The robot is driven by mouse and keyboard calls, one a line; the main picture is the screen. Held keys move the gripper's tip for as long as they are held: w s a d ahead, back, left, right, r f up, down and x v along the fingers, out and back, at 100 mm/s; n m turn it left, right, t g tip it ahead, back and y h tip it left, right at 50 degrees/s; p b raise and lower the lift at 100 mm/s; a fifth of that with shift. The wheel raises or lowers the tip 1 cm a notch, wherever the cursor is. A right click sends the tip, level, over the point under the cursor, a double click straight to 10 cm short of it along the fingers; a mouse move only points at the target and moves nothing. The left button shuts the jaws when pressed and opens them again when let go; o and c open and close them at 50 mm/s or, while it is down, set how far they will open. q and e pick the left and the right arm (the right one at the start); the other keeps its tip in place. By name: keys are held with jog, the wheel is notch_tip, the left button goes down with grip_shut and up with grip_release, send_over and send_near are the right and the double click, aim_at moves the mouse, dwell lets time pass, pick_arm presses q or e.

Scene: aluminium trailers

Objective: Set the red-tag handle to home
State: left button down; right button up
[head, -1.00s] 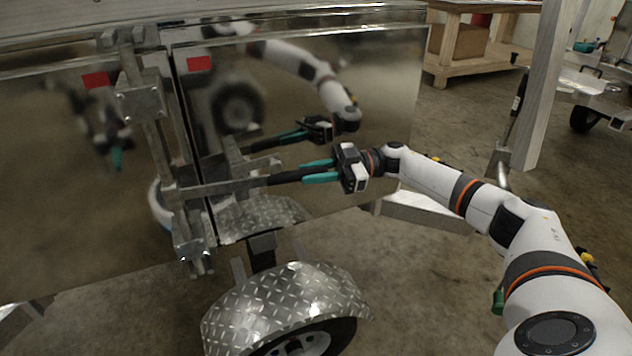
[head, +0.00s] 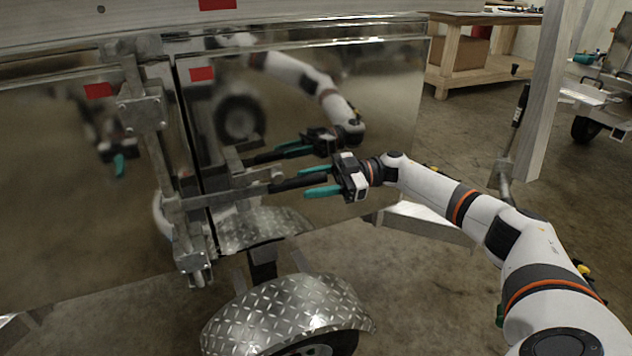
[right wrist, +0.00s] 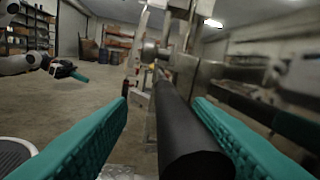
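The handle is a flat metal lever with a black grip (head: 290,184) at its outer end. It runs right from an upright latch bar (head: 158,150) on the trailer's doors, nearly level. My right gripper (head: 308,182) has its teal fingers on either side of the grip. In the right wrist view the black grip (right wrist: 190,135) lies between the two fingers (right wrist: 160,110), with gaps beside it, so the gripper is open. A red tag (head: 217,3) shows on the top rail. My left gripper (right wrist: 72,70) appears small in the right wrist view; its finger opening is unclear.
The shiny door panels (head: 320,90) mirror my arms and show red patches. A diamond-plate fender (head: 290,310) over a wheel is below the handle. A grey post (head: 550,90) stands right, with a wooden bench (head: 445,60) behind. Floor between is clear.

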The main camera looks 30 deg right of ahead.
pick_arm(q)
jog(key=shift+s+f, duration=0.15)
jog(key=shift+f, duration=0.1)
pick_arm(e)
jog(key=v, duration=1.2)
pick_arm(q)
jog(key=shift+f, duration=0.15)
